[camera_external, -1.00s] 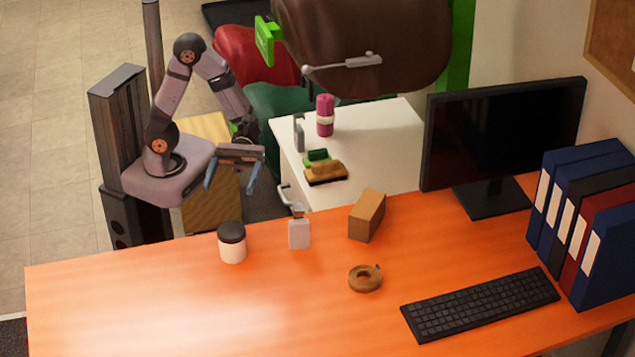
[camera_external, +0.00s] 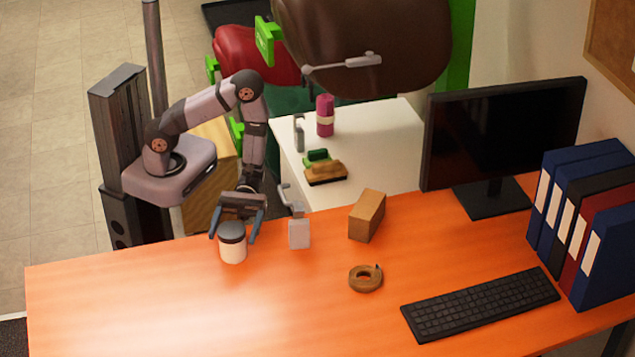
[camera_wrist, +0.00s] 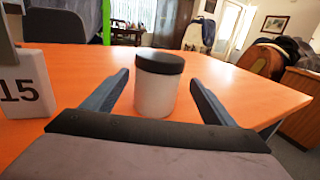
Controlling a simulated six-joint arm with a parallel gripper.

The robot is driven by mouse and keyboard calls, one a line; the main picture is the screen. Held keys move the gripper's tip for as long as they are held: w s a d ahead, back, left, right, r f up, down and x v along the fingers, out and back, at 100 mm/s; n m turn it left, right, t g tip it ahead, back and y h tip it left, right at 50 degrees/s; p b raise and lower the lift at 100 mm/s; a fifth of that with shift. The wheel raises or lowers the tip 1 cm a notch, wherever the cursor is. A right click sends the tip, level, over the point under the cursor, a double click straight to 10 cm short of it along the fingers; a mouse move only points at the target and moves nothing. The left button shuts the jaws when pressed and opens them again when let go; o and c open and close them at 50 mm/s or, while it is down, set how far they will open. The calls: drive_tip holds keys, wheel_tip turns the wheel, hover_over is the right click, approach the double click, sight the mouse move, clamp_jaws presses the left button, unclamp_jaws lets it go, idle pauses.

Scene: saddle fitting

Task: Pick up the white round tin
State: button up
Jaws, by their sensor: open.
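The white round tin (camera_external: 233,252) with a black lid stands upright near the back left edge of the orange desk. In the wrist view the tin (camera_wrist: 156,95) stands upright between and a little beyond my fingertips. My gripper (camera_external: 232,235) is open and low behind the tin, with one finger toward each side of it. My gripper's blue-grey fingers (camera_wrist: 158,82) are spread apart with visible gaps to the tin on both sides. I cannot tell that either finger touches it.
The desk's front left is clear.

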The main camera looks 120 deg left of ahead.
sight(229, 247)
drive_tip(key=shift+d, duration=0.15)
drive_tip(key=shift+w+p+x, duration=0.15)
drive_tip(key=shift+p+x, duration=0.25)
drive_tip(key=shift+x, duration=1.35)
drive_tip(key=shift+w+p+x, duration=0.1)
drive_tip(key=shift+p+x, duration=0.25)
drive_tip(key=shift+x, duration=1.45)
drive_tip(key=shift+r, duration=0.15)
drive_tip(key=shift+c, duration=0.6)
drive_tip(key=c, duration=1.2)
drive_tip(key=shift+o, duration=0.2)
drive_tip(key=shift+r, duration=0.2)
wheel_tip(229, 247, up, 10)
drive_tip(key=p, duration=0.1)
